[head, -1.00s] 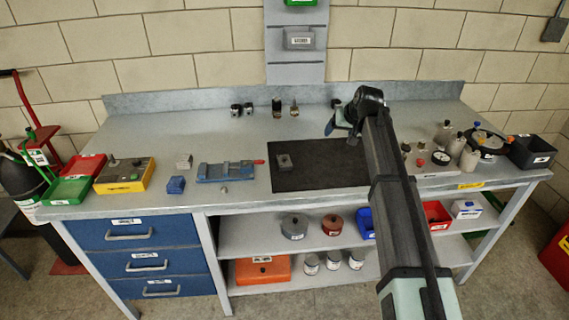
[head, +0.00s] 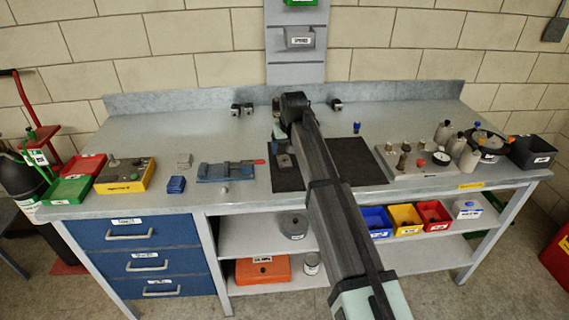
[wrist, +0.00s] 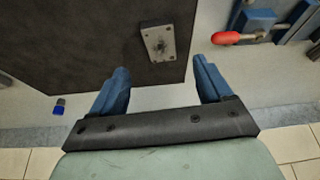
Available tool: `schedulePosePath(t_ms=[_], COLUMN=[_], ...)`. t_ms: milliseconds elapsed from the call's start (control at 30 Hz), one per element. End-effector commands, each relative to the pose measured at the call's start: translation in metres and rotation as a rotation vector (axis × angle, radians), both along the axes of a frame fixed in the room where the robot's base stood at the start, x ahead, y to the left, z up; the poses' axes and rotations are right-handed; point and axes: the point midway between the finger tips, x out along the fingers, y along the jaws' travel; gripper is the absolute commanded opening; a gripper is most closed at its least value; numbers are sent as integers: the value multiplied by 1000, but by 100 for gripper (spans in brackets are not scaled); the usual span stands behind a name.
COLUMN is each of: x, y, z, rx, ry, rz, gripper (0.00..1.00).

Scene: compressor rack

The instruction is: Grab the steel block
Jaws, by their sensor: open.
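A grey metal block with a dark round spot on its top (head: 284,160) lies on the left part of the dark mat (head: 350,160). In the wrist view the block (wrist: 158,43) lies beyond the fingertips, roughly midway between them and not touching either. My gripper (wrist: 161,68) is open, with nothing between its blue fingers. In the head view my gripper (head: 280,134) is just behind the block, partly hidden by my arm.
The blue vise (head: 225,171) with a red handle tip (wrist: 228,38) lies left of the mat. A small blue item (head: 357,127) stands near the mat's back right corner. A plate with fittings and a gauge (head: 415,160) is to the right. The bench's back left is clear.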

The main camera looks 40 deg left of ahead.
Motion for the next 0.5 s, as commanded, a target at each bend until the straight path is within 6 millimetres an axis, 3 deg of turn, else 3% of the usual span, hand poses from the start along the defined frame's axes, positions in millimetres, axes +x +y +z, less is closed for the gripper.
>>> schedulePosePath(t_ms=[133,500], x=[5,9], y=[6,12], z=[-19,-35], rx=[-1,0], ry=[1,1], rz=[0,0], gripper=[79,79])
